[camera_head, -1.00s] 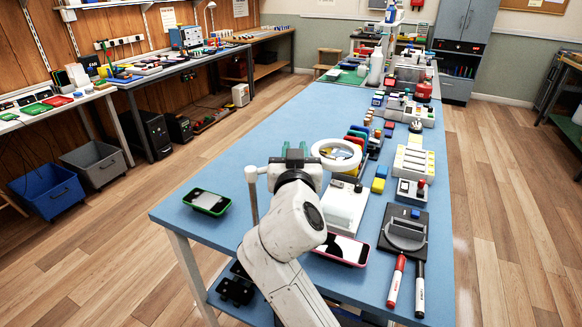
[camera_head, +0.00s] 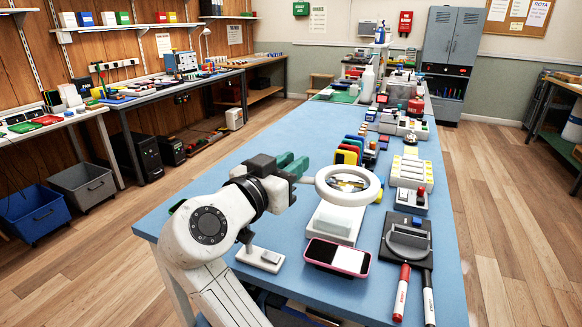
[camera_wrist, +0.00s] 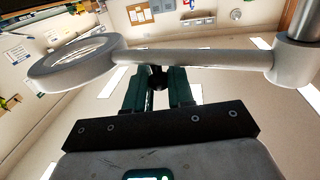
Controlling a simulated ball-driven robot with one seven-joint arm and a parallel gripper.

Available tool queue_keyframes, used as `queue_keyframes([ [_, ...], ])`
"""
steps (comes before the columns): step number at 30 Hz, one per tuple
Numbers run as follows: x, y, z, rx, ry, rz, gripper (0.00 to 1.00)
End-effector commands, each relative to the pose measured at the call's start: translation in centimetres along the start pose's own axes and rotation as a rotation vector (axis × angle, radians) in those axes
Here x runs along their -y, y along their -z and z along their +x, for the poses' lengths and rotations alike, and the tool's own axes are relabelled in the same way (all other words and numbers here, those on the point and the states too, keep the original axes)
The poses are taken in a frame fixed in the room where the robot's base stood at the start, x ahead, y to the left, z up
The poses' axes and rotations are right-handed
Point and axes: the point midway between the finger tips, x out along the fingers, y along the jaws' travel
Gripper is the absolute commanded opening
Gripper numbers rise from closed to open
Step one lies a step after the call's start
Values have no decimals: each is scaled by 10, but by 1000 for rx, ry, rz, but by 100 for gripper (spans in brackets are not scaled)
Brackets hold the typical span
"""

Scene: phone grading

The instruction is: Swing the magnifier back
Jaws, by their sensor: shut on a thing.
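The magnifier is a white ring with a lens (camera_head: 348,186) on a thin pale arm. In the head view its ring hangs over a white stand (camera_head: 333,223). A white base (camera_head: 260,258) stands left of that, partly behind my arm. My gripper (camera_head: 296,166) has green fingers and is at the magnifier arm, left of the ring. In the wrist view the magnifier arm (camera_wrist: 200,59) runs across my fingertips (camera_wrist: 159,78), from the ring (camera_wrist: 75,62) to a pivot (camera_wrist: 296,60). My gripper is shut on a small dark part of the magnifier.
A pink-edged phone (camera_head: 338,257) lies in front of the stand. The green phone (camera_head: 177,206) is mostly hidden behind my arm. A dark device (camera_head: 406,240) and markers (camera_head: 401,293) lie at right. Several coloured holders stand behind the ring. The blue bench (camera_head: 275,130) is clear on the far left.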

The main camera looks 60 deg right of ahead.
Motion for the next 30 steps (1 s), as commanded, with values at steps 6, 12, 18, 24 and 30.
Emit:
queue_keyframes([
  [6, -1, -3, 0, 5, -10, -4, 0],
  [12, -1, -3, 0, 5, -10, -5, 0],
  [18, -1, -2, 0, 3, -9, -3, 41],
  [24, -1, -1, 0, 2, -8, -2, 43],
  [30, 0, -1, -10, 1, -6, -2, 43],
])
